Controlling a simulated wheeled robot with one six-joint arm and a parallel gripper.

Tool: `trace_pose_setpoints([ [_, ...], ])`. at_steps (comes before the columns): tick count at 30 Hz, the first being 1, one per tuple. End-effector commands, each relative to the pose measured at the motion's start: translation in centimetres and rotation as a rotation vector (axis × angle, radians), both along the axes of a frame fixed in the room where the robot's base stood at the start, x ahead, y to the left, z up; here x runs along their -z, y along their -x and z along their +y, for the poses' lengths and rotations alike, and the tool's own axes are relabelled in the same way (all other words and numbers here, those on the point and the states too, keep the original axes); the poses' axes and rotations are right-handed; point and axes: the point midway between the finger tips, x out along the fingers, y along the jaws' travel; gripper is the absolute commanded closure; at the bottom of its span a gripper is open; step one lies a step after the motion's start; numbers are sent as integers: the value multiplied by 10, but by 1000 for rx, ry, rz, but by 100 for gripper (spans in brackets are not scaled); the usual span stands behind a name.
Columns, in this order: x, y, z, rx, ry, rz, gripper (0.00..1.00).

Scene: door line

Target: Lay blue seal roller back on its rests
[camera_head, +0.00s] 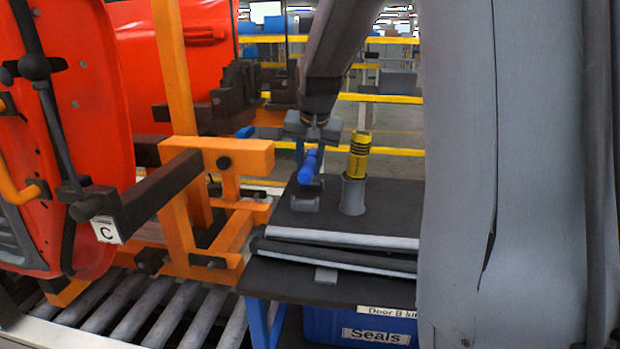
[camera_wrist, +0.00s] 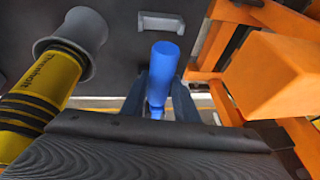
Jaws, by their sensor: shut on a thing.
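The blue seal roller (camera_head: 308,166) is held between the fingers of my gripper (camera_head: 310,148), above the left part of the dark bench top. In the wrist view the roller (camera_wrist: 163,72) points away from my gripper (camera_wrist: 158,102), with a finger on each side. A grey rest (camera_head: 305,204) stands on the bench just below and in front of the roller. In the wrist view a pale grey rest (camera_wrist: 161,19) lies beyond the roller's far end, apart from it in the picture. The other rest is partly hidden behind the roller or cannot be made out.
Dark seal strips (camera_head: 335,250) lie along the bench front. An orange frame (camera_head: 238,157) holding a red door stands close on the left. A blue Seals bin (camera_head: 360,328) is below.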

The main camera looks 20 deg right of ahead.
Motion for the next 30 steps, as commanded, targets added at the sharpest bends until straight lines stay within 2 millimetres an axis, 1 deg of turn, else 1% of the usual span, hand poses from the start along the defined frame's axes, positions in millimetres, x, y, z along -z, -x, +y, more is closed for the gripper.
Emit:
trace_pose_setpoints([
  [3, 22, 2, 0, 0, -1, 6, 100],
  [9, 32, 1, 0, 0, 0, 1, 100],
  [15, 40, 1, 0, 0, 0, 1, 100],
  [24, 41, 0, 0, 1, 0, 0, 100],
  [29, 45, 0, 0, 0, 0, 0, 100],
  [30, 45, 0, 0, 0, -1, 1, 68],
])
